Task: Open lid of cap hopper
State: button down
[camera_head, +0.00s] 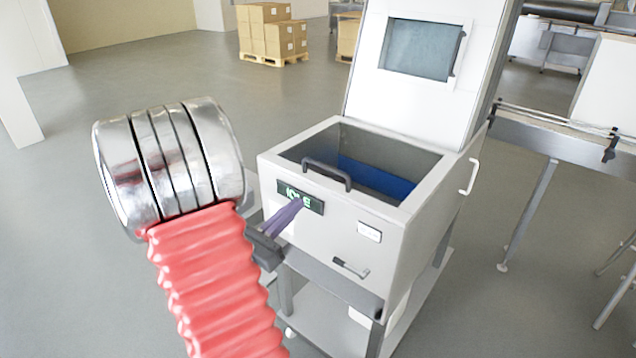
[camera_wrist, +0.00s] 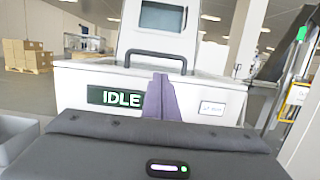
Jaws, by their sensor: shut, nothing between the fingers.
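The cap hopper (camera_head: 400,235) is a white box on a stand. Its top is open, with a grey inner wall and blue inside. Its white lid (camera_head: 365,85) with a window stands raised at the back; it also shows in the wrist view (camera_wrist: 195,45). A dark bar handle (camera_head: 327,174) is at the hopper's front top edge. The front has a display (camera_wrist: 115,97) reading IDLE. My gripper (camera_head: 291,207) has purple fingers, shut together and empty, in front of the hopper's front face. In the wrist view the fingers (camera_wrist: 161,85) stand just below the handle (camera_wrist: 155,57), overlapping the display's right end.
A small latch-like dark handle (camera_head: 350,267) and a white label (camera_head: 369,232) are on the hopper front. A white side handle (camera_head: 470,177) is on its right. A conveyor (camera_head: 560,133) stands to the right. Boxes on a pallet (camera_head: 272,58) stand far back. The left floor is open.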

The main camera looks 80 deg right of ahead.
aim_at(320, 183)
jog(key=shift+x, duration=4.95)
jog(key=shift+d, duration=0.15)
jog(key=shift+r, duration=0.2)
